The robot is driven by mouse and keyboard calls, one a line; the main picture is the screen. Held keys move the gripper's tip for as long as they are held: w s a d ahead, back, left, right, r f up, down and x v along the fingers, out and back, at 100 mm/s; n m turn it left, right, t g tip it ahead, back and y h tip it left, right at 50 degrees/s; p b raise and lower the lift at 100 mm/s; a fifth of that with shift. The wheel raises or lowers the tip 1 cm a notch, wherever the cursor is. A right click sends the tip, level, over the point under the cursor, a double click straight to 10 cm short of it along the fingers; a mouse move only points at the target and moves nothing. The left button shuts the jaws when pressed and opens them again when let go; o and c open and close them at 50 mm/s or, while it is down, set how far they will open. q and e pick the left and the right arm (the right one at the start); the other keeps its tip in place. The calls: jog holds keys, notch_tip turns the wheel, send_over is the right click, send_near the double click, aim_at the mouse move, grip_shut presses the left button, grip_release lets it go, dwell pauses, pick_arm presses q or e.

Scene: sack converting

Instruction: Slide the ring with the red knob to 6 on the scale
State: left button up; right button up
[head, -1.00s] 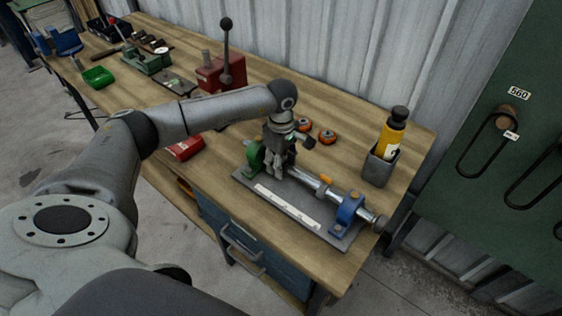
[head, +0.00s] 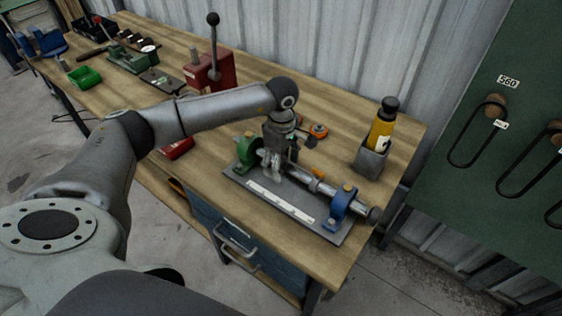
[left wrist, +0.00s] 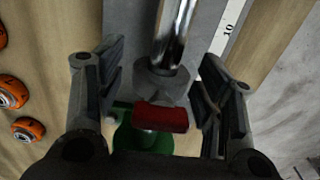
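In the left wrist view a grey ring (left wrist: 160,82) with a red knob (left wrist: 160,117) sits on a shiny rod (left wrist: 171,35), close to the green support (left wrist: 155,142). My left gripper (left wrist: 160,100) is open, one finger on each side of the ring and knob, with gaps showing. In the head view my left gripper (head: 271,165) is over the rod beside the green support (head: 246,150) and hides the ring. The white scale (head: 281,202) lies along the base plate (head: 238,175); "10" shows on it in the left wrist view (left wrist: 228,28). My right gripper is not in view.
A blue support (head: 341,206) holds the rod's right end. Orange-rimmed wheels (head: 318,131) lie behind, and a yellow bottle (head: 382,130) stands in a grey holder (head: 370,160) at right. A red lever press (head: 214,70) stands farther back.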

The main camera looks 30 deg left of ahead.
pick_arm(q)
notch_tip(320, 180, up, 12)
dwell(0.6)
jog(key=shift+s+f, duration=0.1)
dwell(0.4)
